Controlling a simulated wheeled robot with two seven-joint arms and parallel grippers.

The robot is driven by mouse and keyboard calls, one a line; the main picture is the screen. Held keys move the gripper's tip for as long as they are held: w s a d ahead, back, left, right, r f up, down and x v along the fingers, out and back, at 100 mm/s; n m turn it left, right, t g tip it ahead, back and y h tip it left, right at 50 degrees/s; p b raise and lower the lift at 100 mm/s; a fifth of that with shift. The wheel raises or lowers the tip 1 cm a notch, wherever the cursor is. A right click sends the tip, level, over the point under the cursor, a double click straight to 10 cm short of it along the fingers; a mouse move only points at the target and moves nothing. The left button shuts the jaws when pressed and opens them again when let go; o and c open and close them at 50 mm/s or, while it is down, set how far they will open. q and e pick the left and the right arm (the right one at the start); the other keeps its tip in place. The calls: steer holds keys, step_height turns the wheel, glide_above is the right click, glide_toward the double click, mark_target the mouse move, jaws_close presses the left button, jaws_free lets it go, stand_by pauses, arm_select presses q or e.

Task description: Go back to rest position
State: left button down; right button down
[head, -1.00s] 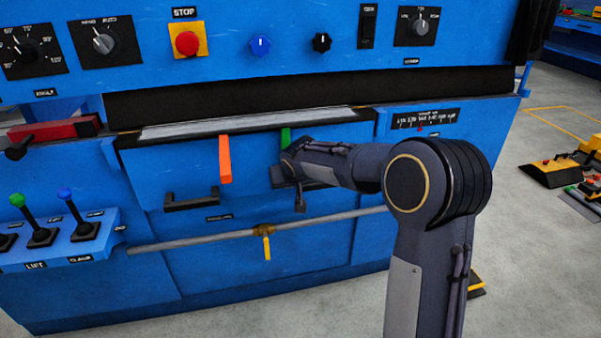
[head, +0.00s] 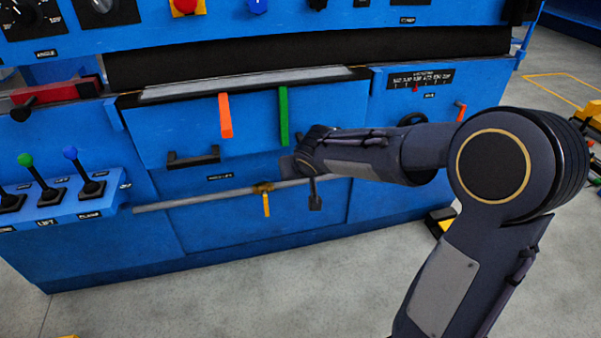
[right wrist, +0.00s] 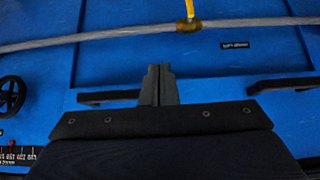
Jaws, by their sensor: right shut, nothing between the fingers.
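My right arm comes in from the lower right of the head view and reaches left across the front of the blue machine (head: 400,262). My right gripper (head: 315,203) hangs at the arm's end, in front of the machine's lower panel, below the green handle (head: 284,116). In the right wrist view the gripper's fingers (right wrist: 158,85) are together and empty, with the blue panel behind them. My left gripper is in neither view.
An orange handle (head: 225,116) and a black pull handle (head: 193,158) are on the front panel. A grey rod (head: 205,200) with a yellow lever (head: 266,203) runs below. Levers (head: 73,170) stand at left. Grey floor lies in front.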

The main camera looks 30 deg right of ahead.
steer(key=shift+s, duration=0.2)
stand_by(0.4)
steer(key=s+a+g+y, duration=0.1)
steer(key=s+a+y, duration=0.25)
steer(key=s, duration=1.05)
steer(key=s+a+g+y, duration=0.15)
steer(key=s+a, duration=0.25)
steer(key=s, duration=1)
step_height(320, 180, up, 35)
steer(key=n+p, duration=0.1)
steer(key=p, duration=3.4)
steer(key=shift+a+r+y, duration=0.15)
steer(key=shift+a+y, duration=0.15)
steer(key=shift+a, duration=0.05)
steer(key=shift+t, duration=0.25)
